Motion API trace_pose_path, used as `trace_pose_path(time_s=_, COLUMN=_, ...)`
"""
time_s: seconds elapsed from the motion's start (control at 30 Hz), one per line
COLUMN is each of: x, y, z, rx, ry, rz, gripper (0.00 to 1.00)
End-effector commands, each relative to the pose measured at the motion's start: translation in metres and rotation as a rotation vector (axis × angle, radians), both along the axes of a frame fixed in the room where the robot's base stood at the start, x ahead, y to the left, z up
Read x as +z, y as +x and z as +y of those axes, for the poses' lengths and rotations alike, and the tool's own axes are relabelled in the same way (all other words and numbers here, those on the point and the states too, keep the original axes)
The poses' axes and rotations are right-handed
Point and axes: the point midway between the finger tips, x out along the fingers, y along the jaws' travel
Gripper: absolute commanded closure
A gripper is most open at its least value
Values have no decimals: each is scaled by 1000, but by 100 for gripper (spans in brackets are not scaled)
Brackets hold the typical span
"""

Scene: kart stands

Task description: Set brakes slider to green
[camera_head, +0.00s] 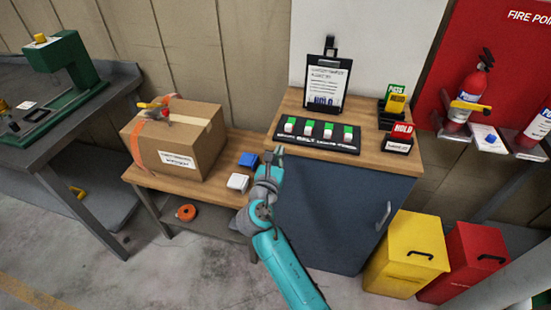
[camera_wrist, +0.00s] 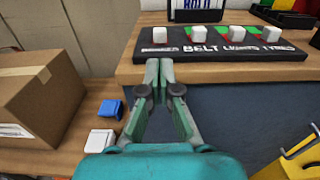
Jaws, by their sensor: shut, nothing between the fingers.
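The black slider panel (camera_head: 316,143) lies on the wooden top of the blue cabinet, with several white knobs in a row over green and red patches. The leftmost knob (camera_head: 289,127) is the brakes slider by its place; it also shows in the wrist view (camera_wrist: 158,35). Green shows by this knob in the head view, but I cannot tell its exact setting. The label under it is partly hard to read; BELT is clear beside it. My gripper (camera_head: 274,153) is shut and empty, in front of the panel's left end. In the wrist view its fingertips (camera_wrist: 159,64) are just below the brakes knob, apart from it.
A clipboard (camera_head: 325,84) stands behind the panel. A red HOLD block (camera_head: 400,138) and a black tray with cards are to its right. A cardboard box (camera_head: 176,140), a blue block (camera_head: 248,160) and a white block (camera_head: 238,182) are on the lower bench at left.

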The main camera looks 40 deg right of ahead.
Motion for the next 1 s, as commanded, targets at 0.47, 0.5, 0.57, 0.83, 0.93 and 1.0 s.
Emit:
trace_pose_path(time_s=0.47, x=0, y=48, z=-63, rx=0, ry=1, rz=-1, gripper=100)
trace_pose_path(time_s=0.5, x=0, y=51, z=-65, rx=0, ry=1, rz=0, gripper=100)
trace_pose_path(time_s=0.57, x=0, y=53, z=-68, rx=1, ry=1, rz=0, gripper=100)
trace_pose_path(time_s=0.83, x=0, y=56, z=-72, rx=2, ry=1, rz=0, gripper=100)
trace_pose_path(time_s=0.93, x=0, y=56, z=-72, rx=2, ry=1, rz=0, gripper=100)
trace_pose_path(time_s=1.0, x=0, y=56, z=-72, rx=2, ry=1, rz=0, gripper=100)
